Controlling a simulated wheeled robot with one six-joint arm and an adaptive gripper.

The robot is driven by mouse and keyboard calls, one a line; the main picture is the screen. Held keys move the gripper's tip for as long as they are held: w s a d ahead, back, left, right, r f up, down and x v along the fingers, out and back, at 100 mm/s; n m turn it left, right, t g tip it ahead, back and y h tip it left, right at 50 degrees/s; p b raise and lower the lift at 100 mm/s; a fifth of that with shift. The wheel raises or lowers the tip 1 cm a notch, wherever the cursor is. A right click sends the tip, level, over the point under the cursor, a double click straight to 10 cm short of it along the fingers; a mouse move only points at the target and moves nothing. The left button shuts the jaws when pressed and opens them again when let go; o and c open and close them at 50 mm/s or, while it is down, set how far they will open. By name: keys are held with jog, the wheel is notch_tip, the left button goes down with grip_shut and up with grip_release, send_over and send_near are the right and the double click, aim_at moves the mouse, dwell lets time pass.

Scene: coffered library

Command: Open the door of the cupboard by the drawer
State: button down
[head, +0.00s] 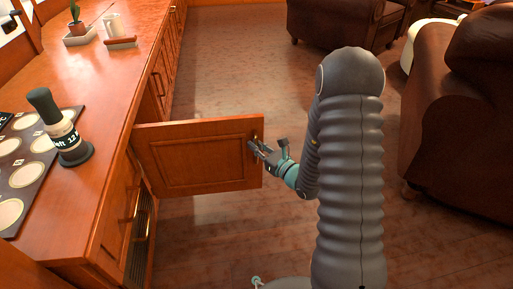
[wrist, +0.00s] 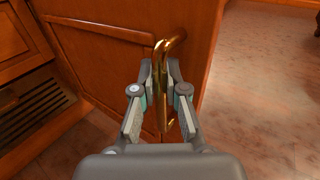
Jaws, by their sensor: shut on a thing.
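The cupboard door (head: 198,155) is a wooden panel standing wide open, sticking out from the cabinet front across the floor. Its brass handle (wrist: 163,75) is near the door's free edge. My gripper (head: 256,147) is at that handle. In the wrist view my gripper (wrist: 160,88) has its fingers closed on either side of the handle. The cabinet (head: 117,215) has another brass handle on its front, nearer to me. The inside of the cupboard behind the door is mostly hidden.
Brown leather armchairs (head: 460,120) stand at right. The floor (head: 235,75) beyond the door is clear.

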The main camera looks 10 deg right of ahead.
jog(key=c, duration=1.2)
grip_release()
jog(key=v, duration=1.2)
